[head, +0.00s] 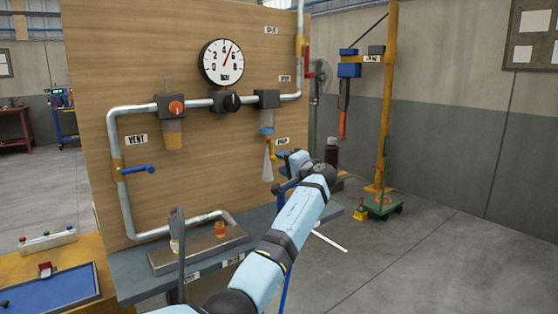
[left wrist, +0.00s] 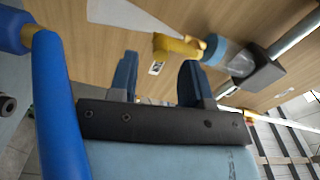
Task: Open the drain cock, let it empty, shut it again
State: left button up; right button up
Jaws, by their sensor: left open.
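The filter bowl (head: 267,119) hangs under the pipe on the wooden panel, with a blue ring at its base. The yellow drain cock (head: 271,154) sits below it. A pale cone (head: 267,168), widening downward like a spray, comes from under the cock. In the left wrist view the yellow cock (left wrist: 180,47) lies past the fingertips, near the clear bowl (left wrist: 228,53), and the pale cone (left wrist: 130,15) spreads from it. My left gripper (head: 291,160) is close to the cock in the head view. In the wrist view its fingers (left wrist: 160,72) are apart with nothing between them. My right gripper is not in view.
The panel also carries a gauge (head: 222,63), an orange-knobbed unit (head: 171,108) and a blue vent lever (head: 138,169). A grey shelf (head: 130,279) runs below. A blue bar (left wrist: 60,115) passes close to the wrist camera.

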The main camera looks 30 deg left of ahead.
pick_arm(q)
jog(key=p+v, duration=0.1)
jog(key=v, duration=0.9)
jog(key=shift+s+d, duration=0.15)
jog(key=shift+d, duration=0.2)
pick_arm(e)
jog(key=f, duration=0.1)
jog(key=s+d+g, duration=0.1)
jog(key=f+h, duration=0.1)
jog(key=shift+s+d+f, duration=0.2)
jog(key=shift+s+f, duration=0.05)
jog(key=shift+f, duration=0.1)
